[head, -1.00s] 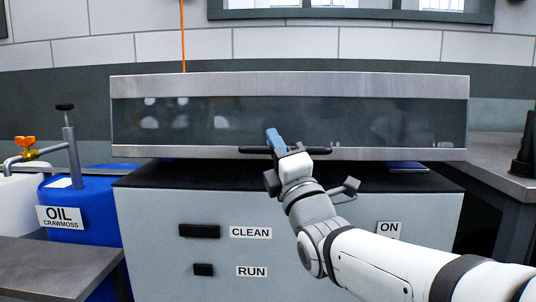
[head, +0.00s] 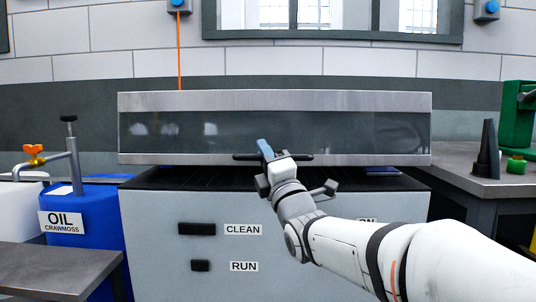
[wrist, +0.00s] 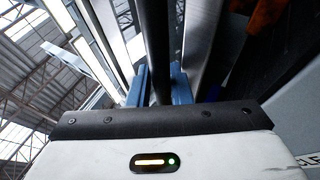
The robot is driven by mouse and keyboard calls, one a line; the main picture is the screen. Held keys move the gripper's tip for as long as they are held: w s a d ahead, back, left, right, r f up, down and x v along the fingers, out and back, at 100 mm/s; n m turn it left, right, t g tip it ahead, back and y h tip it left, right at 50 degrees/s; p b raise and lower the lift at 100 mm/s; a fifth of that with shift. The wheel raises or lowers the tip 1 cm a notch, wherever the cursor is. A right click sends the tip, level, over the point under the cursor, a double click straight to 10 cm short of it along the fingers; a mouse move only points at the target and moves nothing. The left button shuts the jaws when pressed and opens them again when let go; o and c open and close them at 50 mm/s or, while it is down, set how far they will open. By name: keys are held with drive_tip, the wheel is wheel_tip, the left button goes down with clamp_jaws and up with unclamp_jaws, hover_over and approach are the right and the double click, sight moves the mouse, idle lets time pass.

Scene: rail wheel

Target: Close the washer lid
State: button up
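The washer lid (head: 350,130) is a dark glass panel with metal strips along its top and bottom. It stands raised above the dark top of the washer body (head: 300,218), with a gap under its lower edge. A black bar handle (head: 299,159) runs along that lower edge. My gripper (head: 265,150) is at the left part of this handle, one blue finger showing against the glass. In the wrist view the handle (wrist: 154,45) passes between the two blue fingers (wrist: 159,86), which lie close on both sides of it.
A blue oil drum (head: 95,218) with a tap stands left of the washer, behind a grey tabletop (head: 60,268). A grey counter (head: 465,178) is on the right, with a black cone (head: 486,150) and a green machine (head: 517,120).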

drive_tip(key=shift+f, duration=0.25)
drive_tip(key=p+v, duration=0.1)
drive_tip(key=v, duration=0.6)
drive_tip(key=shift+s+d, duration=0.2)
drive_tip(key=shift+s, duration=0.15)
drive_tip(key=shift+c, duration=0.2)
